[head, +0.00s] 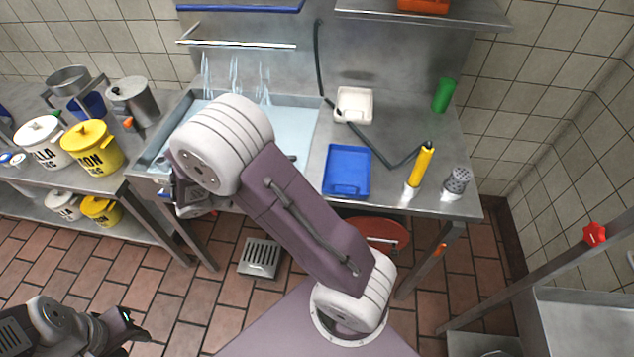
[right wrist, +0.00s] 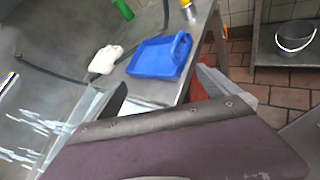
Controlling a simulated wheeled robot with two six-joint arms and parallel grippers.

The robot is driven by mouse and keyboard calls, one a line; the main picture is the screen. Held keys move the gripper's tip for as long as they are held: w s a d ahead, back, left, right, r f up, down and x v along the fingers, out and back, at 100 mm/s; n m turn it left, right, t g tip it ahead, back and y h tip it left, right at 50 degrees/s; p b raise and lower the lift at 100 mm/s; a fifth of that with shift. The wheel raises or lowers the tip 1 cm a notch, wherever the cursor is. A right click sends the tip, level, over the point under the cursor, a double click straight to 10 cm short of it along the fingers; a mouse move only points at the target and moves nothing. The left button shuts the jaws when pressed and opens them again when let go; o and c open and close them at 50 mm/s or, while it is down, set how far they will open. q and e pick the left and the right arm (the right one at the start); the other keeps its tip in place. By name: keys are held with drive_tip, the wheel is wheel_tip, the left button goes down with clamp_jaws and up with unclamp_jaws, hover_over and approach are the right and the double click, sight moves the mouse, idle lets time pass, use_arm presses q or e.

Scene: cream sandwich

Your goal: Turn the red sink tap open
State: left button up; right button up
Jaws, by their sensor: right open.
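A red star-shaped knob (head: 595,234) sits on a metal rail at the right of the head view; I cannot tell whether it is the sink tap. No other red tap shows clearly around the sink (head: 305,140). My right arm reaches across the front of the sink and hides part of it. In the right wrist view my right gripper (right wrist: 168,100) is open, its fingers apart, with nothing held between them. My left gripper (head: 130,330) is low at the left of the head view, above the floor and away from the sink; its finger opening is unclear.
A blue tray (head: 347,171), a white tub (head: 354,105), a yellow-handled sprayer (head: 420,166) and a green cup (head: 443,95) are on the counter. Lidded pots (head: 92,144) stand on the left table. A grey bucket (right wrist: 295,36) is on a low shelf.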

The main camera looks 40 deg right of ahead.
use_arm(q)
drive_tip(key=shift+s+d+r, duration=0.2)
drive_tip(key=shift+s+d, duration=0.1)
drive_tip(key=shift+d, duration=0.05)
use_arm(e)
drive_tip(key=shift+s+d+r+m+g+y, duration=0.1)
drive_tip(key=shift+s+d+m+g+y, duration=0.2)
drive_tip(key=shift+s, duration=0.4)
drive_tip(key=shift+s+d+r+m+g+y, duration=0.1)
drive_tip(key=shift+s+d+m+y, duration=0.25)
drive_tip(key=shift+s, duration=0.3)
drive_tip(key=shift+d, duration=0.1)
drive_tip(key=s+r+m+g+y+p, duration=0.1)
drive_tip(key=s+r+m+y+p, duration=0.15)
drive_tip(key=s+m+y, duration=0.35)
use_arm(q)
drive_tip(key=shift+w+r, duration=0.1)
drive_tip(key=shift+r, duration=1.25)
use_arm(e)
drive_tip(key=w+a+f+m+t+y, duration=0.2)
drive_tip(key=a+f+m+t+y, duration=0.2)
drive_tip(key=a, duration=0.8)
drive_tip(key=shift+f+m+t+y, duration=0.4)
drive_tip(key=shift+f+m+y, duration=0.25)
drive_tip(key=shift+f+y, duration=0.25)
